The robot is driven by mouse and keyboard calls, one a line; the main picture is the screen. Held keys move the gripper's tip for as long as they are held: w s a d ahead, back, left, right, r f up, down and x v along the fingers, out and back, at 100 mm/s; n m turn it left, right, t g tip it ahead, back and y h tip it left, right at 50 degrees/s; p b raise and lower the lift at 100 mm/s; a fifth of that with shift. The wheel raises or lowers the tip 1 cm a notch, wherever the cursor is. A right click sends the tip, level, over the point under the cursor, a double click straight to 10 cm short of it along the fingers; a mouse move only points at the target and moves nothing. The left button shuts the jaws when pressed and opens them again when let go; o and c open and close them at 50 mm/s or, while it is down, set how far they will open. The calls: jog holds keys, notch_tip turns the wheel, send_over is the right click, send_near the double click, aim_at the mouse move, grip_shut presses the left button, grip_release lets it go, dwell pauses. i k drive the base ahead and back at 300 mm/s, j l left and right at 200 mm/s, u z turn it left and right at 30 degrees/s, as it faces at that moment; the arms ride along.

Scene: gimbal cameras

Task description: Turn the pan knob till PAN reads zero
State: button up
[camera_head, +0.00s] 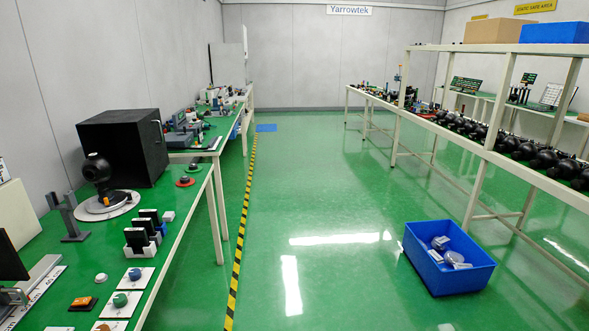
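No label reading PAN and no legible number shows, so I cannot tell which control is the pan knob. Candidates on the left green bench (62,262) are a blue knob (134,273) on a white plate and a green knob (120,299) on another white plate just nearer. A brown piece (102,327) on a plate is cut off at the bottom edge. A black ball-shaped gimbal camera (97,172) stands on a round white base (122,207) farther back. A dark monitor (9,260) is cut off at the left edge. My gripper is not in view.
A black box (122,146) stands behind the gimbal. Black modules (136,238) and a grey bracket (67,220) stand on the bench. A blue crate (447,284) sits on the floor to the right. The green aisle (320,190) between the benches is clear.

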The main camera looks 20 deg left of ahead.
aim_at(135, 274)
jog(key=i+u, duration=0.25)
jog(key=i, duration=0.15)
jog(key=i+l+u, duration=0.5)
jog(key=i, duration=0.2)
jog(key=j+u, duration=0.1)
jog(key=u, duration=2)
jog(key=i+l+z, duration=0.3)
jog(key=i+l, duration=0.15)
jog(key=l, duration=0.1)
